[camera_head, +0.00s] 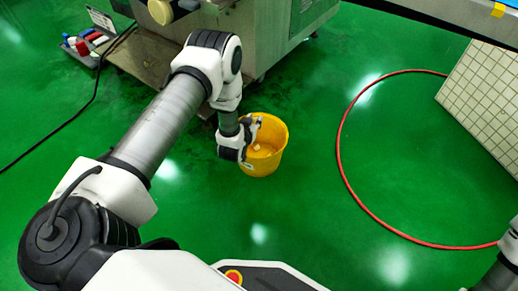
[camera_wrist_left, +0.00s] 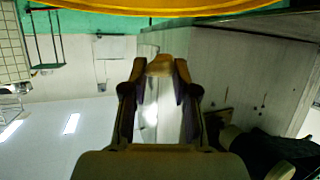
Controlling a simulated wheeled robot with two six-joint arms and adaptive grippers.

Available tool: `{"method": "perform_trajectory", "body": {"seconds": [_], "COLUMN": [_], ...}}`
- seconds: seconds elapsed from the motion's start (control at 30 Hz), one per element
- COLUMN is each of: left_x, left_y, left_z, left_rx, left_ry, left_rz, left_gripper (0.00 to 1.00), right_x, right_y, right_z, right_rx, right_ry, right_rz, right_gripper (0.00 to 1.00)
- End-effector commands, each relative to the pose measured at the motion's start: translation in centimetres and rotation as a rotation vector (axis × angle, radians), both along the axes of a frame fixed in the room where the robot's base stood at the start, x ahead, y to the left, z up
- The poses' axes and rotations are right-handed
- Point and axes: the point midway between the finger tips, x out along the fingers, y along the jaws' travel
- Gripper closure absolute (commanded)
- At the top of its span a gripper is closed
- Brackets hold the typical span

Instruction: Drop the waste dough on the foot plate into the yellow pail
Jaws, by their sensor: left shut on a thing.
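The yellow pail (camera_head: 279,137) stands on the green floor beside the machine, and its rim arcs across the top of the left wrist view (camera_wrist_left: 190,9). My left gripper (camera_head: 256,139) is over the pail's opening, at its left side. In the left wrist view the gripper (camera_wrist_left: 160,70) is shut on a small tan lump of waste dough (camera_wrist_left: 160,63) between the fingertips. A small pale spot shows near the fingertips in the head view, too small to tell apart. Part of my right arm shows at the lower right; its gripper is out of view.
The encrusting machine (camera_head: 270,40) stands behind the pail. A red hose (camera_head: 341,150) curves over the floor at right, near a white tiled block (camera_head: 485,95). Coloured items lie in a tray at upper left, near a black cable. Floor between pail and hose is clear.

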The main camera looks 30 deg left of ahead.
Motion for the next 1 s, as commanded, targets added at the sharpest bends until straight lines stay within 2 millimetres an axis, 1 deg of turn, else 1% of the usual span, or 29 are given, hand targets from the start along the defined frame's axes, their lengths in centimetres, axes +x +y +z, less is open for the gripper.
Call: {"method": "perform_trajectory", "body": {"seconds": [0.2, 0.23, 0.3, 0.57, 0.67, 0.77, 0.87, 1.0], "left_x": [0.0, 0.0, 0.0, 0.0, -0.5, -1.7, -3.8, -7.1], "left_y": [0.0, 0.0, 0.0, 0.0, -0.1, -0.5, -1.0, -1.9], "left_z": [0.0, 0.0, 0.0, 0.0, 0.1, 0.6, 1.5, 3.0], "left_rx": [0.000, 0.000, 0.000, 0.000, -0.001, -0.001, -0.001, -0.001], "left_ry": [0.000, 0.000, 0.000, 0.000, 0.002, 0.003, 0.005, 0.004], "left_rz": [0.000, 0.000, 0.000, 0.000, 0.000, 0.000, 0.000, 0.000], "left_gripper": [0.87, 0.65, 0.43, 0.43, 0.43, 0.43, 0.43, 0.43], "right_x": [0.0, 0.0, 0.0, 0.0, 0.0, 0.0, 0.0, 0.0], "right_y": [0.0, 0.0, 0.0, 0.0, 0.0, 0.0, 0.0, 0.0], "right_z": [0.0, 0.0, 0.0, 0.0, 0.0, 0.0, 0.0, 0.0], "right_rx": [0.000, 0.000, 0.000, 0.000, 0.000, 0.000, 0.000, 0.000], "right_ry": [-0.001, -0.001, -0.001, -0.001, -0.001, -0.001, -0.001, -0.001], "right_rz": [-0.001, -0.001, -0.001, -0.001, -0.001, -0.001, -0.001, -0.001], "right_gripper": [0.60, 0.60, 0.60, 0.60, 0.60, 0.60, 0.60, 0.60]}}
